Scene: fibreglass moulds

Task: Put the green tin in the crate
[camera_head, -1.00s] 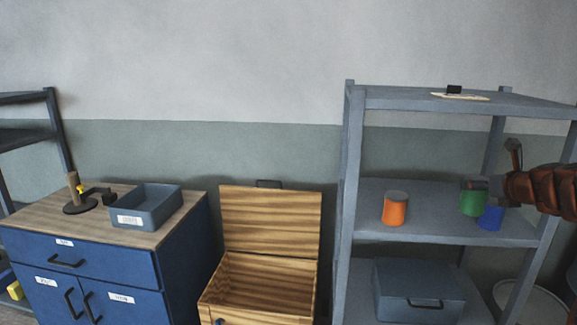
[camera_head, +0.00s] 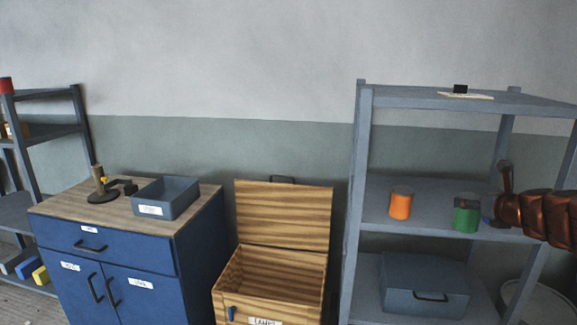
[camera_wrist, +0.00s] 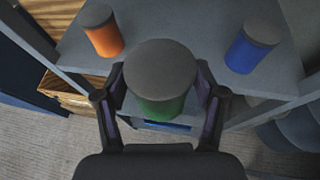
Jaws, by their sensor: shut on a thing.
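The green tin (camera_wrist: 160,100) with a grey lid is held upright between the fingers of my gripper (camera_wrist: 160,85) in the wrist view. In the head view the green tin (camera_head: 466,217) shows at the right, in front of the grey shelf unit's middle shelf, with my gripper (camera_head: 482,206) on it. An open grey crate-like bin (camera_head: 166,198) with a white label stands on the blue cabinet. A wooden box (camera_head: 268,284) with its lid raised stands on the floor between cabinet and shelves.
An orange tin (camera_head: 400,204) and a blue tin (camera_wrist: 252,47) stand on the middle shelf (camera_head: 430,228). A closed grey box (camera_head: 425,288) is below. A clamp-like tool (camera_head: 103,188) stands on the cabinet (camera_head: 105,262). Shelf posts (camera_head: 358,180) flank the tins.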

